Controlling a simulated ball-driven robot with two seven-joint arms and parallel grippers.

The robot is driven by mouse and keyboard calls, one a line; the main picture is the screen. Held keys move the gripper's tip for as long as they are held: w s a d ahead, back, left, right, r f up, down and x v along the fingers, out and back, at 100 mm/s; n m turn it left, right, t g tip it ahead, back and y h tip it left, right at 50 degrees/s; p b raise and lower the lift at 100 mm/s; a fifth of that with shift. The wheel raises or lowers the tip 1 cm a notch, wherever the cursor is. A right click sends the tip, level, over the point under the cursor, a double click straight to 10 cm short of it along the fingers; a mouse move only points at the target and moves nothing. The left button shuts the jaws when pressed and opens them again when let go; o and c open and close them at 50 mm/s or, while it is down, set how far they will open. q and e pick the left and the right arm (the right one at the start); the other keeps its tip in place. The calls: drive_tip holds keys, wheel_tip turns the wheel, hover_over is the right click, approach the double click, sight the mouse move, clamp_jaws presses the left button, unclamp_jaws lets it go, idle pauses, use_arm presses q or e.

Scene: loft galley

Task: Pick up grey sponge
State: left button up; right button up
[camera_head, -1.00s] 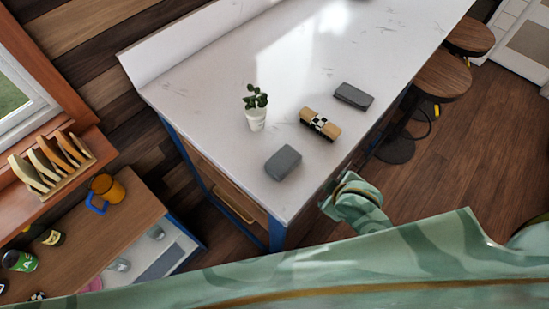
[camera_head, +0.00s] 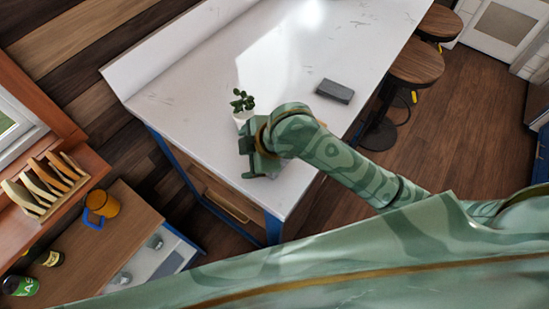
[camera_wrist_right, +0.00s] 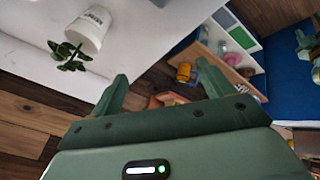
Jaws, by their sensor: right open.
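Of the two grey blocks seen on the counter earlier, one dark grey block (camera_head: 334,91) lies in plain view at the counter's right edge in the head view. The other, nearer one, with rounded corners, is hidden behind my right gripper and forearm. I cannot tell for sure which one is the sponge. My right gripper (camera_head: 246,160) is over the near end of the white counter, close beside the plant pot. In the wrist view the right gripper (camera_wrist_right: 164,78) has its fingers apart with nothing held between them. No grey block shows there. My left gripper is not in view.
A small plant in a white pot (camera_head: 243,117) stands just behind the right gripper; its pot (camera_wrist_right: 87,30) also shows in the wrist view. The white counter (camera_head: 190,85) is clear farther back. An orange mug (camera_head: 103,204) stands on the lower wooden surface at left.

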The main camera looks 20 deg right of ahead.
drive_tip(key=w+d+r+n+g+h+p, duration=0.1)
drive_tip(key=d+r+n+g+h, duration=0.45)
drive_tip(key=d+n, duration=0.2)
drive_tip(key=shift+n+t+y, duration=0.25)
drive_tip(key=shift+n+y, duration=0.2)
drive_tip(key=f, duration=0.3)
drive_tip(key=f+b, duration=0.1)
drive_tip(key=f, duration=0.2)
drive_tip(key=a+f+b, duration=0.1)
drive_tip(key=f, duration=0.3)
drive_tip(key=shift+w, duration=0.25)
drive_tip(key=f, duration=0.1)
drive_tip(key=f+b, duration=0.1)
drive_tip(key=f, duration=0.3)
drive_tip(key=shift+w+f, duration=0.1)
drive_tip(key=shift+w, duration=0.15)
drive_tip(key=c, duration=1.1)
